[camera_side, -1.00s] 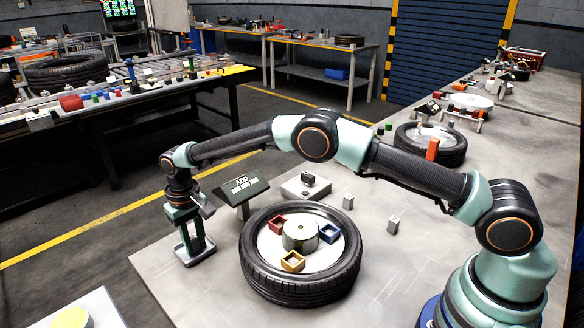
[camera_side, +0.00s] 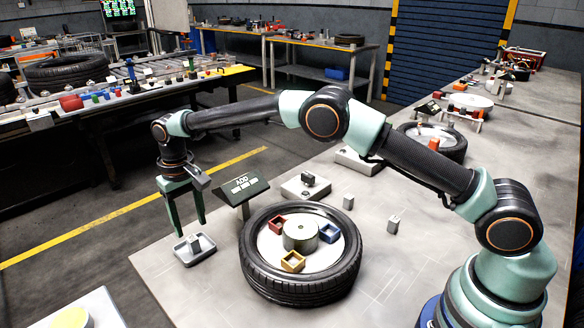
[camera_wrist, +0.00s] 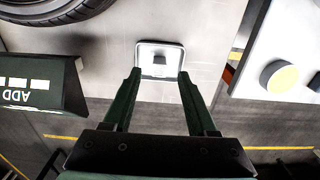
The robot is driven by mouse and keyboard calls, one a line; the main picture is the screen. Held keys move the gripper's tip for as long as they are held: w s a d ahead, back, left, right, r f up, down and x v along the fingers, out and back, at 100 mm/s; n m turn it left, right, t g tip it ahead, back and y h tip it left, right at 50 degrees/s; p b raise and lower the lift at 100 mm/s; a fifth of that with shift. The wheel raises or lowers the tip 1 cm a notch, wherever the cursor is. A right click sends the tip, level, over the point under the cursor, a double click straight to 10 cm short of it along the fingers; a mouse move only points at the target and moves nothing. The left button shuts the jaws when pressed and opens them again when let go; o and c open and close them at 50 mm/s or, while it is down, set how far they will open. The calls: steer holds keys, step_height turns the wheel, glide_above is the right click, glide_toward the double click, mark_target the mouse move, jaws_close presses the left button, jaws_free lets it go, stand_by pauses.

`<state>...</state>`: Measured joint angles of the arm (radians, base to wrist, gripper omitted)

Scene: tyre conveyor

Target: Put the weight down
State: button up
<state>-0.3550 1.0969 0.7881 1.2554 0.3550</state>
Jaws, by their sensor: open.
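A small grey weight (camera_side: 195,240) sits in a shallow grey tray (camera_side: 181,261) at the left edge of the table. In the wrist view the weight (camera_wrist: 158,58) shows as a dark-topped block inside the tray (camera_wrist: 146,46). My gripper (camera_side: 189,225) is open and empty, pointing down above the tray. In the wrist view its fingers (camera_wrist: 159,74) are spread apart, and the tray lies beyond and between their tips. The weight is clear of both fingers.
A tyre (camera_side: 300,285) holding a round hub and red, blue and yellow boxes stands right of the tray. An ADD panel (camera_side: 243,188) stands just behind. Two more grey weights (camera_side: 348,202) (camera_side: 393,224) stand on the table. The floor lies past the table's left edge.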

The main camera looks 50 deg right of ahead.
mark_target(195, 241)
steer(key=s+d+r+t, duration=0.1)
steer(key=s+d+r, duration=0.4)
steer(key=r, duration=0.5)
steer(key=s+d+r+t, duration=0.25)
steer(key=d+r, duration=0.35)
steer(key=r, duration=0.4)
steer(key=s+d+f+t, duration=0.1)
steer(key=s+d, duration=0.3)
steer(key=s, duration=0.5)
steer(key=s+d+f+t, duration=0.1)
steer(key=s+d, duration=0.4)
steer(key=s, duration=0.4)
steer(key=shift+f, duration=0.35)
steer(key=shift+w+r, duration=0.1)
